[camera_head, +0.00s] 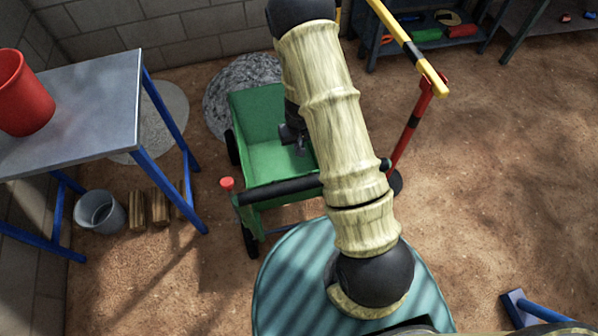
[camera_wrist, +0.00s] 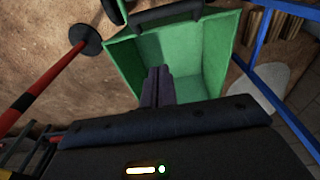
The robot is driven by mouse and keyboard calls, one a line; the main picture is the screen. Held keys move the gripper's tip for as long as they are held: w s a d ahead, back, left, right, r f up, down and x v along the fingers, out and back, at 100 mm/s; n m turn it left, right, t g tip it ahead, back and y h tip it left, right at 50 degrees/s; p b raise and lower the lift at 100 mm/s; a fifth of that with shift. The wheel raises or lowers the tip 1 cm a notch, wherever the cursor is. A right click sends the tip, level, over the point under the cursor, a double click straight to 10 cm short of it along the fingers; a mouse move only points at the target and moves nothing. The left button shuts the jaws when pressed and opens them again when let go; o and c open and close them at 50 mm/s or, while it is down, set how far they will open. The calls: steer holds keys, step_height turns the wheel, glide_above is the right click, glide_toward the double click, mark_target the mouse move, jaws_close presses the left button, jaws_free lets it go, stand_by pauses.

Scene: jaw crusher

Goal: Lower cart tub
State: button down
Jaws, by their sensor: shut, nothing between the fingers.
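The green cart tub (camera_head: 262,135) is in the middle of the head view, behind and left of my arm. It appears empty, and part of its right side is hidden by my arm. My gripper (camera_head: 300,149) is over the tub's interior, with its fingers together and empty. In the wrist view my gripper's fingers (camera_wrist: 158,86) point into the green tub (camera_wrist: 213,52). I cannot tell whether they touch it. Black wheels show beside the tub.
A grey-topped table (camera_head: 85,95) with blue legs and a red bucket (camera_head: 24,93) stands at left. A metal bucket (camera_head: 101,211) is below it. A red-black post (camera_head: 411,125) with a yellow-black bar (camera_head: 408,46) stands right of the cart. Open ground lies further right.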

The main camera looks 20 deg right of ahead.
step_height(320, 180, down, 13)
steer(key=s+b, duration=0.1)
steer(key=b, duration=0.1)
steer(key=shift+s+b, duration=0.3)
steer(key=shift+b, duration=0.1)
steer(key=shift+f, duration=0.1)
stand_by(0.4)
